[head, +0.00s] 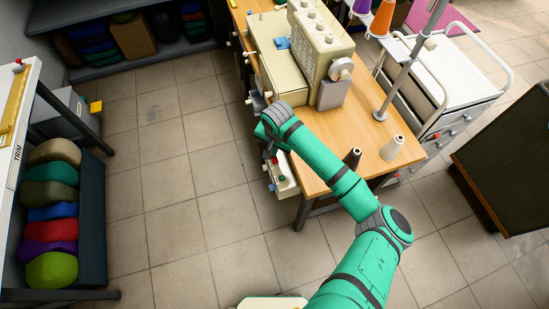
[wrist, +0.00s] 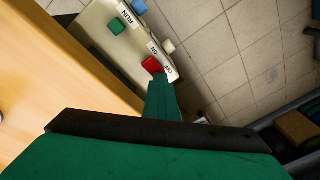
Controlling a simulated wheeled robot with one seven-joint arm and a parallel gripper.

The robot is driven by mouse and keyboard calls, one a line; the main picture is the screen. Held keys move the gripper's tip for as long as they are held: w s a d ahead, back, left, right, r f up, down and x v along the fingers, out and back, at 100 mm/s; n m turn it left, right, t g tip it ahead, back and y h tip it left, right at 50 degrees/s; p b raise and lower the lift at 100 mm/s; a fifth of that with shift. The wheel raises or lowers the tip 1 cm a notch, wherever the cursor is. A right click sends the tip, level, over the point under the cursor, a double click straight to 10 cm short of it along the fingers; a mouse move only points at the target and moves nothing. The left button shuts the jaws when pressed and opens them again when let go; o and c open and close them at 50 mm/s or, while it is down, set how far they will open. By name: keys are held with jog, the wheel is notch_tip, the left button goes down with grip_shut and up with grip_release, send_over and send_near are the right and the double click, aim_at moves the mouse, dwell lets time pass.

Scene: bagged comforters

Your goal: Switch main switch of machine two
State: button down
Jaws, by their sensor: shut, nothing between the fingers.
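A cream switch box (head: 284,180) hangs under the front left edge of the sewing table. In the wrist view the box (wrist: 98,22) carries a red switch (wrist: 151,64), a green button (wrist: 116,26) and a blue button (wrist: 139,6). Labels reading RUN and ON are beside them; another label by the red switch is partly legible. My gripper (wrist: 160,82) is shut and empty, its green tip right at the red switch and covering its lower side. I cannot tell whether they touch. In the head view my gripper (head: 271,150) is small and partly hidden by my wrist.
The wooden table (head: 325,160) bears a cream sewing machine (head: 318,45) and thread cones (head: 394,148). Its edge is close to my gripper. A rack with folded colored bundles (head: 52,228) stands at left. The tiled floor (head: 175,180) between is clear.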

jog(key=shift+s+d+r, duration=0.1)
jog(key=shift+s+r, duration=0.1)
jog(key=shift+r, duration=0.8)
jog(key=shift+s+r, duration=0.2)
jog(key=shift+r, duration=0.8)
jog(key=shift+r, duration=0.55)
notch_tip(320, 180, up, 10)
jog(key=s, duration=0.1)
jog(key=shift+s+d+f, duration=0.2)
